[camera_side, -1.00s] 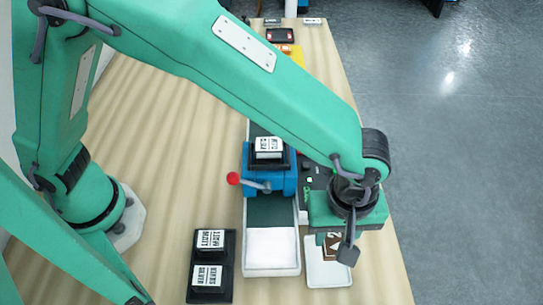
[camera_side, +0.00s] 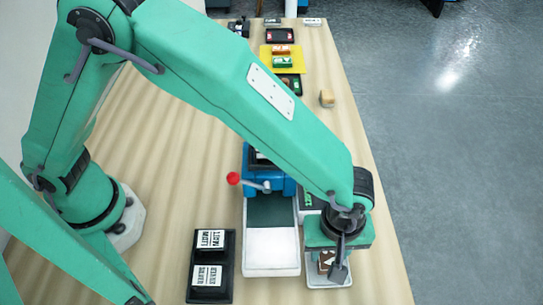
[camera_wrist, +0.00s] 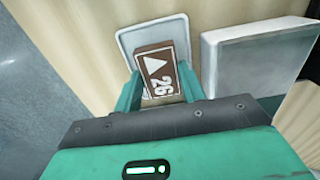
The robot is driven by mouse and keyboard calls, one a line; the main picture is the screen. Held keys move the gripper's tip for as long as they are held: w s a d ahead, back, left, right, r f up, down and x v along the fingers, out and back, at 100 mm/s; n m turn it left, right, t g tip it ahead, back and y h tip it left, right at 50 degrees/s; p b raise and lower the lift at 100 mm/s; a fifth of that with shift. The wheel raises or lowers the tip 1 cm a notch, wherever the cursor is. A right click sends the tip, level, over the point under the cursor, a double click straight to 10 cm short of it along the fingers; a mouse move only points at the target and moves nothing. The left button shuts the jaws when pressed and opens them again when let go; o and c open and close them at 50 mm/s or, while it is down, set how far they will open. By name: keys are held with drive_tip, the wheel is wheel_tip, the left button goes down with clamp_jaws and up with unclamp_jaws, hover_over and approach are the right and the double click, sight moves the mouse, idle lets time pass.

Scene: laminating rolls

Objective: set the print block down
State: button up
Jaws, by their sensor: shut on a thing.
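The print block is brown with a white triangle and the number 26 on its face. It sits between the two green fingers of my gripper (camera_wrist: 160,88) in the wrist view, where the block (camera_wrist: 157,70) shows clearly. In the side view my gripper (camera_side: 334,270) is low over a small white tray (camera_side: 330,282), and the block (camera_side: 325,261) is partly hidden by a finger. The tray's pale floor (camera_wrist: 150,34) shows beyond the block in the wrist view. I cannot tell whether the block touches the tray.
A blue press (camera_side: 286,183) with a red-knobbed lever stands left of my gripper, with a long pale-ended bed (camera_side: 271,271) in front. A black holder (camera_side: 230,270) carries two lettered blocks. A small wooden block (camera_side: 327,98) lies near the table's right edge.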

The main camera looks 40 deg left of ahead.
sight(329, 254)
drive_tip(key=shift+f, duration=0.45)
drive_tip(key=shift+f, duration=0.1)
drive_tip(key=o, duration=1)
drive_tip(key=shift+c, duration=0.2)
wheel_tip(329, 254, up, 12)
idle(0.4)
